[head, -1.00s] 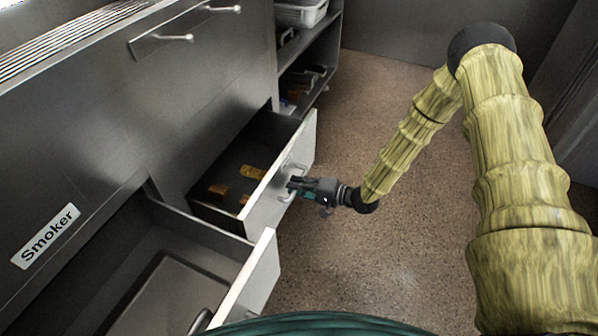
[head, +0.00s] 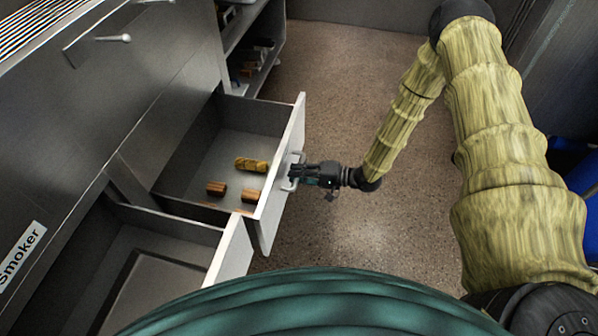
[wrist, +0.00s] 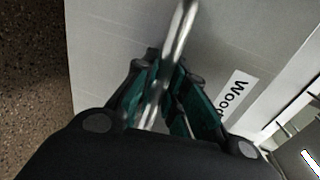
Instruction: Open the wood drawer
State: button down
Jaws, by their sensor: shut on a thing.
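The wood drawer (head: 281,179) stands well open in the head view, pulled out to the right of the steel cabinet. Several brown and yellow wood pieces lie inside it, such as a yellow block (head: 251,164). A label reading "Wood" (wrist: 232,95) shows on its front in the wrist view. My gripper (head: 296,172) is at the drawer's front, shut on the bar handle (wrist: 181,28). In the wrist view the teal finger pads (wrist: 168,100) sit on both sides of the metal bar.
Open shelves (head: 252,45) with small items stand beyond the wood drawer. The speckled floor (head: 345,90) to the right is clear.

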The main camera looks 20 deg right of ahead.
jog(key=shift+s+a+f, duration=0.1)
jog(key=shift+s+a, duration=0.1)
jog(key=shift+s, duration=0.15)
jog(key=c, duration=1.5)
grip_release()
jog(key=shift+o, duration=0.2)
jog(key=shift+w+d, duration=0.1)
jog(key=shift+w, duration=0.05)
jog(key=shift+d, duration=0.1)
jog(key=v, duration=1.2)
